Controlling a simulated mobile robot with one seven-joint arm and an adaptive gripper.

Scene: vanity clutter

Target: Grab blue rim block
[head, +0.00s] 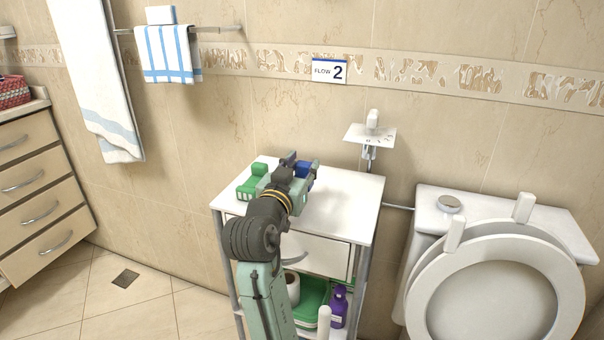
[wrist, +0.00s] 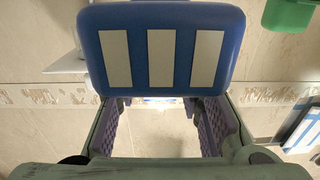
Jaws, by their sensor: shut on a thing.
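The blue rim block (wrist: 160,80) fills the upper middle of the wrist view, a blue block with rounded corners and three pale upright panels. In the head view a small part of its blue (head: 305,169) shows beside the gripper above the white cabinet top, mostly hidden by my arm. My gripper (head: 301,169) has its fingers on both sides of the block and is shut on it. The fingers reach up to the block's lower edge in the wrist view (wrist: 162,108). I cannot tell whether the block touches the cabinet top.
A green block (head: 252,183) sits on the white cabinet top (head: 345,190), left of my gripper. The cabinet's right side is clear. A wall tap with a small shelf (head: 370,134) is behind it, and a toilet (head: 500,270) stands to the right.

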